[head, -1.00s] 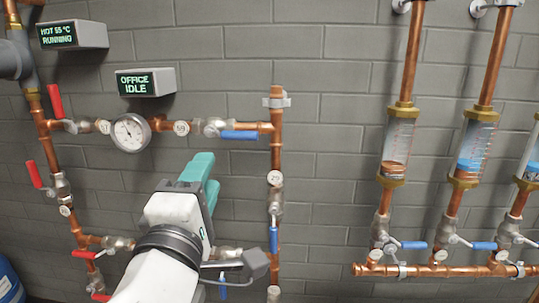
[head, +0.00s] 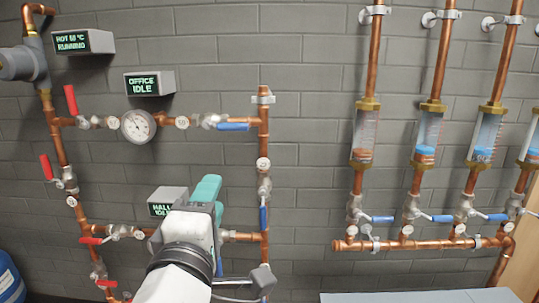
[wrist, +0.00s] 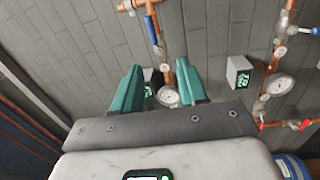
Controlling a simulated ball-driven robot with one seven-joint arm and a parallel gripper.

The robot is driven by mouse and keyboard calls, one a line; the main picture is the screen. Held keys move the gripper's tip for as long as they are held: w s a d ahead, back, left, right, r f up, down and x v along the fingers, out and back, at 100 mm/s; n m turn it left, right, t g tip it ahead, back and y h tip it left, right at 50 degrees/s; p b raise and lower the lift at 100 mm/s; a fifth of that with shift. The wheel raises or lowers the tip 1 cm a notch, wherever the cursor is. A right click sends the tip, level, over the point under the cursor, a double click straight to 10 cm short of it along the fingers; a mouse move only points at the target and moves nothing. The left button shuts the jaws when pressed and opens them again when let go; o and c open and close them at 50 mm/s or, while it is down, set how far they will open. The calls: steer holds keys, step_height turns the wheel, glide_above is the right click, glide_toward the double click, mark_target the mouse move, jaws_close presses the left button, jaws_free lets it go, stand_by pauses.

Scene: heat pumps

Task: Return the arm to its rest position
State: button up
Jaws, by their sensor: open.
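My gripper (head: 207,197) has teal fingers and sits at the end of my white arm, low and left of centre in the head view. It is in front of the lower pipe run and partly hides it. In the wrist view the two teal fingers of my gripper (wrist: 160,85) stand apart with nothing between them. A pipe and a gauge (wrist: 168,96) show behind the gap, and I cannot tell how far off they are.
Copper pipes with red-handled valves (head: 47,167) and a blue-handled valve (head: 233,127) line the grey wall. A round gauge (head: 138,126) and the OFFICE IDLE display (head: 149,83) are above my gripper. Glass flow tubes (head: 364,137) stand right. A pale surface (head: 415,297) shows at bottom right.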

steer(key=d+f+m+g+h, duration=0.1)
steer(key=d+f+m+g, duration=0.5)
steer(key=d+f, duration=1)
steer(key=s+d+f+m+g, duration=0.2)
steer(key=s+d+f, duration=0.1)
steer(key=d+f, duration=0.3)
steer(key=s+d+f+m+g, duration=0.2)
steer(key=s+d+f, duration=0.15)
steer(key=f, duration=0.35)
steer(key=s+d+f+m+g, duration=0.2)
steer(key=s+f, duration=0.3)
steer(key=s, duration=0.3)
steer(key=s+d+f+m+g+y, duration=0.1)
steer(key=s+d+f+m+g, duration=0.2)
steer(key=s, duration=0.6)
steer(key=s+d+f+m+g, duration=0.2)
steer(key=s+d+f, duration=0.3)
steer(key=s+f, duration=0.3)
steer(key=shift+s+d+f+g+y, duration=0.3)
steer(key=shift+g+y, duration=0.1)
steer(key=shift+g, duration=0.2)
steer(key=shift+o, duration=0.2)
